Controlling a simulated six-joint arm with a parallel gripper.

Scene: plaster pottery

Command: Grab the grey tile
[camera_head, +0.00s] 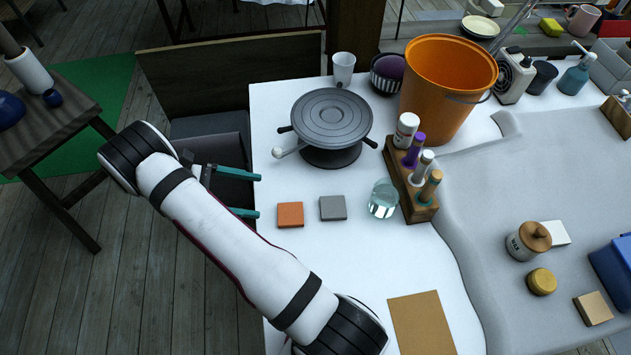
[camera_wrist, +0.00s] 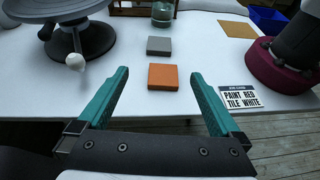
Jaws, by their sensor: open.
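The grey tile (camera_head: 333,208) lies flat on the white table, just right of the orange tile (camera_head: 290,215) in the head view. In the wrist view the grey tile (camera_wrist: 159,46) lies beyond the orange tile (camera_wrist: 162,77), with a gap between them. My gripper (camera_head: 259,195) is open and empty at the table's left edge, its teal fingers pointing toward the tiles. In the wrist view my gripper's fingers (camera_wrist: 160,78) spread on either side of the orange tile, which is nearer to me than the grey one.
A dark turntable (camera_head: 332,120) stands behind the tiles, a small white ball (camera_head: 277,152) at its left. A glass jar (camera_head: 383,199) and a wooden rack (camera_head: 412,185) of bottles stand right of the grey tile. A card (camera_wrist: 242,97) reads "PAINT RED TILE WHITE".

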